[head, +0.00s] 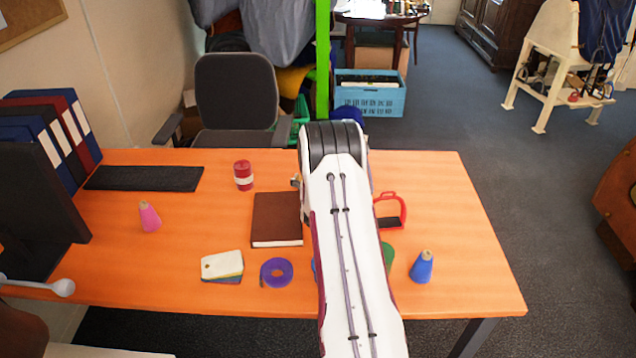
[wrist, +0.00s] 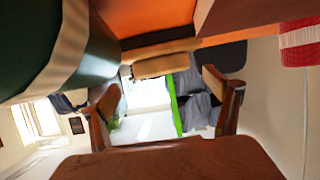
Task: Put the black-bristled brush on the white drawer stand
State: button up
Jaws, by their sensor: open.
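The brush (wrist: 166,65) shows in the wrist view as a tan block with a dark bristle strip, against the orange table. My gripper (wrist: 162,82) is open, with its brown fingers on either side of the view and the brush between and beyond their tips. I cannot tell whether either finger touches it. I cannot pick out the white drawer stand with certainty; a pale surface (head: 100,351) shows at the lower left edge.
The orange table (head: 445,200) holds a brown book (head: 277,219), a red-and-white roll (head: 243,176), a purple tape roll (head: 276,272), a red stirrup (head: 400,203), and a blue cone (head: 422,268). A large dark green object (wrist: 85,55) is close in the wrist view.

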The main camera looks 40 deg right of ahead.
jog(key=shift+x, duration=2.35)
jog(key=shift+w+a+f, duration=0.1)
jog(key=shift+a, duration=0.05)
jog(key=c, duration=1.4)
jog(key=shift+r, duration=5.05)
